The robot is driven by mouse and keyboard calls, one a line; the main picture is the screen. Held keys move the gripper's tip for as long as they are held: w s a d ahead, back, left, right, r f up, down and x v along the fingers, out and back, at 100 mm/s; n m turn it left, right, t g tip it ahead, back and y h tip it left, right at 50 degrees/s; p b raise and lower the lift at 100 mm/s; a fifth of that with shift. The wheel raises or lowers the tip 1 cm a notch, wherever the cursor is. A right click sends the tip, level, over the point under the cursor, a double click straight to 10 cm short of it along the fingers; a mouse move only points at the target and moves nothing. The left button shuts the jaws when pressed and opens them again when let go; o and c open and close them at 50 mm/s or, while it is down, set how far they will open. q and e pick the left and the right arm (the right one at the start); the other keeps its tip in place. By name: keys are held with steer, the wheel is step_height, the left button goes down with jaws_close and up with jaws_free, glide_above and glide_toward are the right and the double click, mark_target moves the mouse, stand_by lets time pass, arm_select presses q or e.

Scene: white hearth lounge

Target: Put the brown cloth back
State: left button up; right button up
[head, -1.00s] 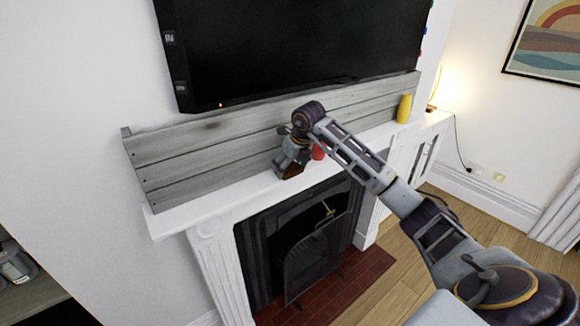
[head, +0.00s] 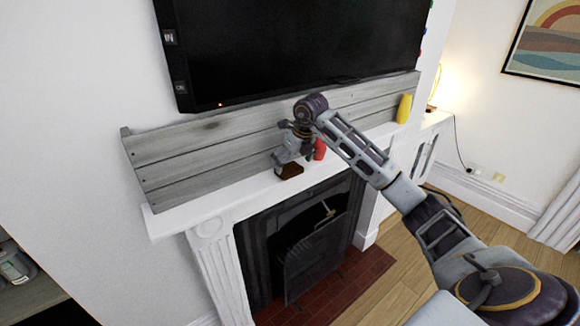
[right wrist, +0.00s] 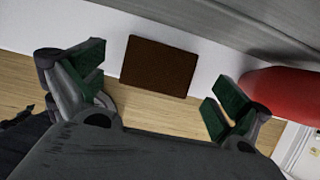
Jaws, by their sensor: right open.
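The brown cloth (head: 291,171) is a small dark brown folded rectangle lying on the white mantel shelf (head: 240,193), close to its front edge. In the right wrist view the cloth (right wrist: 160,67) lies flat beyond and between the green-padded fingers. My right gripper (head: 287,160) is just above the cloth over the mantel. It is open, its fingers (right wrist: 155,95) are spread wider than the cloth, and a gap shows on both sides. My left gripper is not in view.
A red vase-like object (head: 319,148) stands right of the gripper and shows close to the right finger in the wrist view (right wrist: 285,92). A yellow vase (head: 404,108) stands farther right. Grey planks (head: 220,139) and a television (head: 300,45) are behind. The mantel's left end is clear.

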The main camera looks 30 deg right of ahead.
steer(key=b+v, duration=0.1)
steer(key=v, duration=0.8)
steer(key=shift+r, duration=0.3)
steer(key=shift+s, duration=0.1)
